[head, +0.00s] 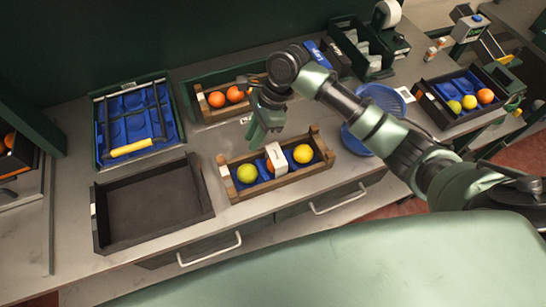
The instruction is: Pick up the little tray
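A little wooden tray (237,196) with a blue lining stands near the front of the counter. It holds a yellow-green fruit (247,173), a yellow-orange fruit (303,153) and an orange one mostly hidden behind a white card (277,158). A second small wooden tray (203,105) with oranges (226,96) stands behind it, partly hidden by my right arm. My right gripper (259,138) points down just behind and above the front tray, apart from its fruit. Its finger gap is not clear. My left gripper is out of view.
An empty dark tray (150,203) lies at the front left. Behind it is a blue-lined crate (128,103) with a yellow-handled tool (131,148). A blue bowl (352,142) stands right of the front wooden tray. A black fruit tray (437,113) is further right.

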